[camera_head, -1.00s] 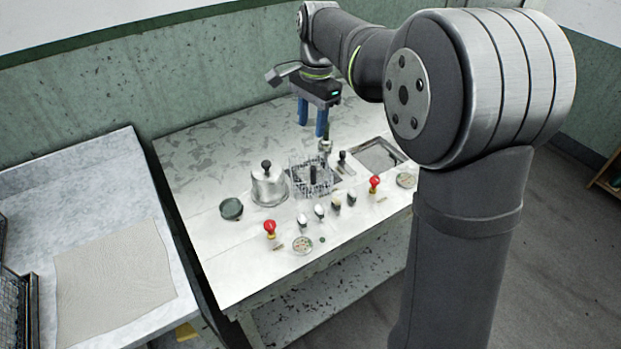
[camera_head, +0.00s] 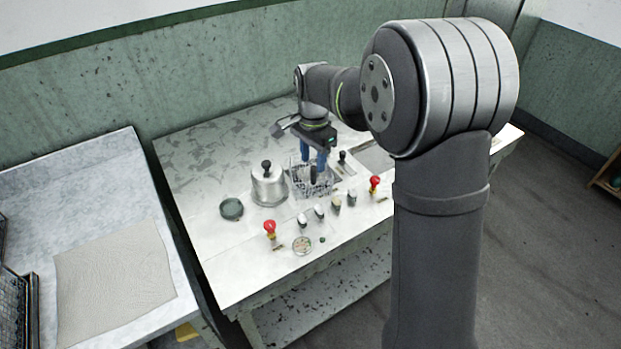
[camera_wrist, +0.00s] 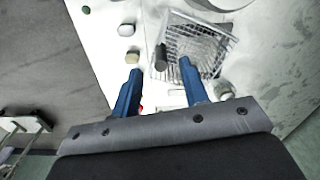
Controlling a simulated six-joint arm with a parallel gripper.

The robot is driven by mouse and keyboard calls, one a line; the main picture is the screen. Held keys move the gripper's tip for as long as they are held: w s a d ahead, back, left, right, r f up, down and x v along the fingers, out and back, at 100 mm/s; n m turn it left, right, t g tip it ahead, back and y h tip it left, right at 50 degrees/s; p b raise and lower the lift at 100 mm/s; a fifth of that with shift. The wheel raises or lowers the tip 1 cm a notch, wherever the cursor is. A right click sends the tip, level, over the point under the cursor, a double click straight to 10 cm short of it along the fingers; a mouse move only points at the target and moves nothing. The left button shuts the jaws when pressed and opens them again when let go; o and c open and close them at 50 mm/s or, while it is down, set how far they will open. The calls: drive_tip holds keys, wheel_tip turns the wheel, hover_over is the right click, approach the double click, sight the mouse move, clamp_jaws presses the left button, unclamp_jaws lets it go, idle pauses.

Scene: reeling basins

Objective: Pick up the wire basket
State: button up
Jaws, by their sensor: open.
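The wire basket (camera_head: 300,184) is a square mesh basket set at a basin on the worktable, with a dark upright handle (camera_head: 313,175). It also shows in the wrist view (camera_wrist: 208,45), with the handle (camera_wrist: 161,57) at its near side. My gripper (camera_head: 313,164) has blue fingers and is open and empty. It points down over the basket. In the wrist view the handle appears between the two fingertips (camera_wrist: 158,66), one finger overlapping the basket's edge. Whether the fingertips are at the handle's height, I cannot tell.
A steel lidded pot (camera_head: 268,188) stands close left of the basket. Red-knobbed stampers (camera_head: 270,228) and several small pieces line the front. A dark green round dish (camera_head: 231,209) sits left. The table's back left is clear.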

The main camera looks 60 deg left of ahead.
sight(313, 165)
wheel_tip(313, 165, down, 5)
drive_tip(key=shift+r, duration=0.15)
clamp_jaws()
drive_tip(key=shift+r, duration=0.15)
